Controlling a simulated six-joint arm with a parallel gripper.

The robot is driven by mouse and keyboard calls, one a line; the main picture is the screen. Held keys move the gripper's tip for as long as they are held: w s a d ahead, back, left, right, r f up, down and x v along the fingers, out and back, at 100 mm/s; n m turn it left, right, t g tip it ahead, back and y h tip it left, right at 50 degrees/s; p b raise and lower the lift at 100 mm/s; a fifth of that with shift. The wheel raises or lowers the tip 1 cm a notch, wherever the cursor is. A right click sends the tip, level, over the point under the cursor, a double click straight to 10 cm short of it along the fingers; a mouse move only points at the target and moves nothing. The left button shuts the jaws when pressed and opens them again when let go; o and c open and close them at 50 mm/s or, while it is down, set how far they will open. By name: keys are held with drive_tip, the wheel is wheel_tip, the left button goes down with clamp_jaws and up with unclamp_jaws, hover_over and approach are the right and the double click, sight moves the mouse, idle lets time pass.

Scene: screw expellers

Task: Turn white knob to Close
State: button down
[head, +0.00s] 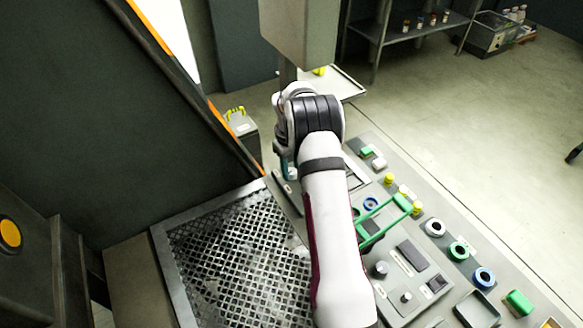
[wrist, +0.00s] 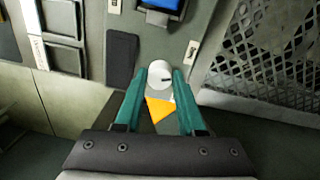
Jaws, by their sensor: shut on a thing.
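The white knob (wrist: 159,75) is round and sits on a grey panel in the wrist view. A short dark mark shows on its right side. My gripper (wrist: 161,77) has its two teal fingers on either side of the knob, shut on it. In the head view my gripper (head: 287,168) is down at the far end of the control panel, mostly behind my arm, and the knob is hidden there. Small white labels (wrist: 191,51) lie near the knob, but their words are too small to read.
A blue-fronted part (wrist: 160,5) and a dark raised plate (wrist: 122,58) are close to the knob. A perforated metal grate (wrist: 268,45) lies to the right. In the head view, a green handle (head: 385,222) and several buttons stand on the panel right of my arm.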

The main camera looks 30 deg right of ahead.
drive_tip(key=m, duration=0.6)
drive_tip(key=shift+m, duration=0.3)
drive_tip(key=m, duration=0.4)
drive_tip(key=shift+w+m, duration=0.1)
drive_tip(key=shift+m, duration=0.6)
drive_tip(key=c, duration=0.5)
unclamp_jaws()
drive_tip(key=r, duration=1.5)
drive_tip(key=shift+w+a+r, duration=0.2)
drive_tip(key=shift+w+r, duration=0.05)
drive_tip(key=shift+r, duration=0.15)
